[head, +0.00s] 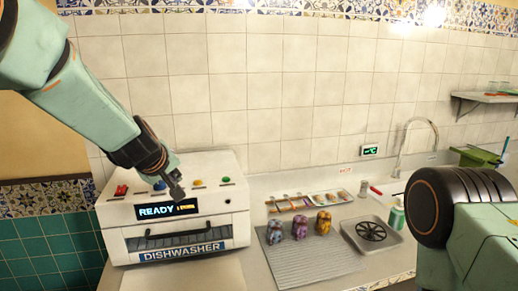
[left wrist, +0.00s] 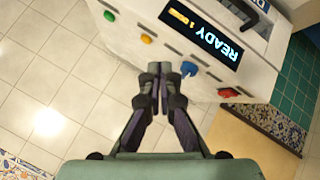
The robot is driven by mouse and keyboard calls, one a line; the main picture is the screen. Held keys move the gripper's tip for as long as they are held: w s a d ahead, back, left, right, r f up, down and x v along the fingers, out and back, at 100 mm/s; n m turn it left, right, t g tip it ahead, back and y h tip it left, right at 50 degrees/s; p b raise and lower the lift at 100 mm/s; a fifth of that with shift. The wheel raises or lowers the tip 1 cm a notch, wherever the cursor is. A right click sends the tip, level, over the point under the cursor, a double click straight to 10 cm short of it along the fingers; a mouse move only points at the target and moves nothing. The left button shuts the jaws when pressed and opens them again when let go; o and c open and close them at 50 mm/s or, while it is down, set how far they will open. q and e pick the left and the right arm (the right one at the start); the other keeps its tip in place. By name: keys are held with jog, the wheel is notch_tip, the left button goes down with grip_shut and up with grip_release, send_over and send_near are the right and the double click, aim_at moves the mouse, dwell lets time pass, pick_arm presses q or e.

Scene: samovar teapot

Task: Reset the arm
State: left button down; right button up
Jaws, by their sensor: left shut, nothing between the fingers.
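My left arm reaches in from the upper left in the head view. My left gripper (head: 177,190) is shut and empty, in front of the top of the white dishwasher (head: 180,222), near its blue button (head: 159,185). In the left wrist view, the shut fingers (left wrist: 154,78) point toward the dishwasher's button panel, with the blue knob (left wrist: 189,68) just to their right. The dishwasher display reads READY. A dark rounded part of my right arm shows at the right edge of the head view; the right gripper is not visible.
Right of the dishwasher, a grey ribbed mat (head: 310,262) carries several coloured figures (head: 300,230). Behind it is a tray of utensils (head: 310,201). A metal tray with a black round rack (head: 371,231) stands further right, near a faucet (head: 404,150). The tiled wall is behind.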

pick_arm(q)
jog(key=s+a+f+m+g+y+b, duration=0.1)
jog(key=s+f+m+b, duration=0.1)
jog(key=s+f, duration=0.6)
jog(key=s+a+f+m+g+b, duration=0.15)
jog(key=s+f, duration=0.25)
jog(key=f, duration=0.7)
jog(key=s+a+f+m+g+y+b, duration=0.1)
jog(key=s+a+f+m+b, duration=0.1)
jog(key=s+f, duration=0.65)
jog(key=s+d+f+m+g+h+b, duration=0.1)
jog(key=s+f+g+b, duration=0.2)
jog(key=s+f, duration=0.8)
jog(key=s+d+f+m+g+b, duration=0.1)
jog(key=s+f+g+b, duration=0.2)
jog(key=s+f, duration=0.8)
jog(key=s+b, duration=0.2)
jog(key=s, duration=0.4)
jog(key=shift+s+d+f+h+b, duration=0.25)
jog(key=shift+d+f+h+b, duration=0.05)
jog(key=shift+f+h+b, duration=0.1)
